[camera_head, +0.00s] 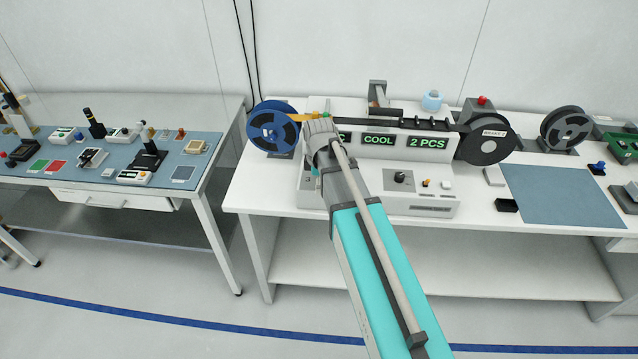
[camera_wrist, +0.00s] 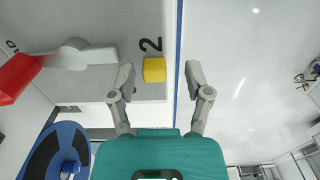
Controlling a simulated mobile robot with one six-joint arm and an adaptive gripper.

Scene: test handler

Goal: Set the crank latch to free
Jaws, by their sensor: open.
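In the wrist view, a grey lever (camera_wrist: 80,55) with a rounded hub and a red end piece (camera_wrist: 14,78) lies on a pale panel; it may be the crank latch, but I cannot be sure. A yellow block (camera_wrist: 154,69) sits at the panel's edge beside a printed 2. My gripper (camera_wrist: 160,75) is open, and the yellow block appears between its fingertips, nearer the left one. I cannot tell how far beyond the tips it is. In the head view my gripper (camera_head: 320,128) is at the machine's left end; its fingertips and the lever are hidden there.
A blue reel (camera_head: 273,127) stands close left of my gripper and shows in the wrist view (camera_wrist: 55,152). The machine's displays (camera_head: 378,139) and a dark reel (camera_head: 488,140) are to the right. A blue mat (camera_head: 563,196) lies bare on the right of the bench.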

